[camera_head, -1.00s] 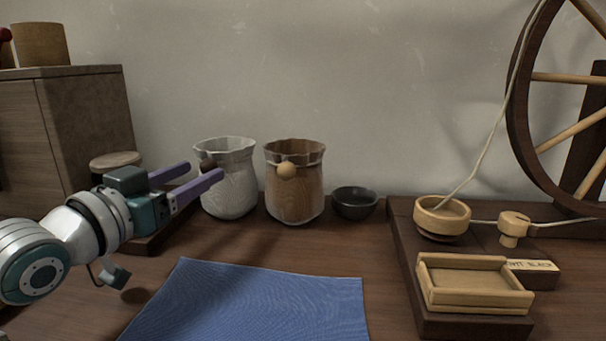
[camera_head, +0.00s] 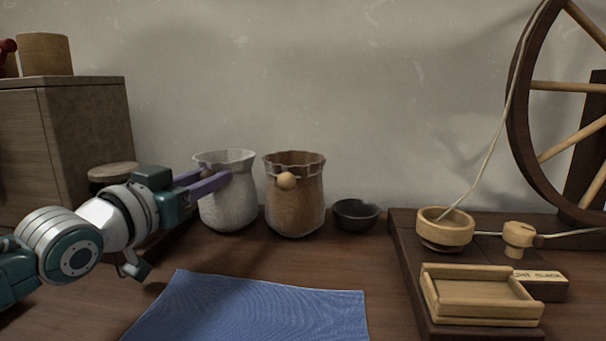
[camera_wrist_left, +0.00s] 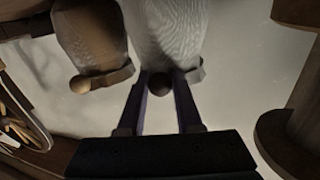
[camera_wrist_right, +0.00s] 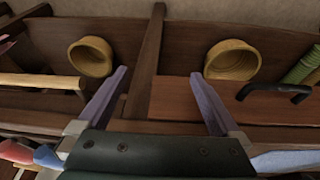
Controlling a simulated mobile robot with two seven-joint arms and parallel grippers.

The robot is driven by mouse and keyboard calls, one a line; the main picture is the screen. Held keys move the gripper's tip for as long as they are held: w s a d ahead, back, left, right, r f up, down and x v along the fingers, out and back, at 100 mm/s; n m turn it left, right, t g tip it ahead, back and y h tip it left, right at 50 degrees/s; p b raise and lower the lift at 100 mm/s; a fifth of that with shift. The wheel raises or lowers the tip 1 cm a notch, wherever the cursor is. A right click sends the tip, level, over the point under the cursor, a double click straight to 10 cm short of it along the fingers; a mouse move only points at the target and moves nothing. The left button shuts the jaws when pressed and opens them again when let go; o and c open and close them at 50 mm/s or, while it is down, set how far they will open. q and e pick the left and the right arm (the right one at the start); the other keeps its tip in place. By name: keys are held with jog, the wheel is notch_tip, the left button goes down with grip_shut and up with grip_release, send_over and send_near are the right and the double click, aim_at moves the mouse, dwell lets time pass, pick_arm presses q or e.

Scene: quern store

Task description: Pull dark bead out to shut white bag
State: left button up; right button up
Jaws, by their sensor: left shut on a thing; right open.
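The white bag (camera_head: 232,208) stands upright on the table at the back, left of the brown bag, with its mouth open. Its dark bead (camera_wrist_left: 160,84) sits between the two purple fingers in the left wrist view. In the head view the fingers mostly hide it. My left gripper (camera_head: 213,178) is shut on the dark bead, at the left front of the bag just below the rim. In the left wrist view the bag (camera_wrist_left: 167,35) is right behind the bead. My right gripper (camera_wrist_right: 158,78) is open and empty, outside the head view.
The brown bag (camera_head: 295,210) with a light bead (camera_head: 286,181) stands close on the right. A dark bowl (camera_head: 355,215) is beside it. A blue cloth (camera_head: 255,310) lies in front. A wooden cabinet (camera_head: 85,130) stands at left; a wheel (camera_head: 522,130) at right.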

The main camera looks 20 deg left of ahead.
pick_arm(q)
grip_shut()
dwell(0.8)
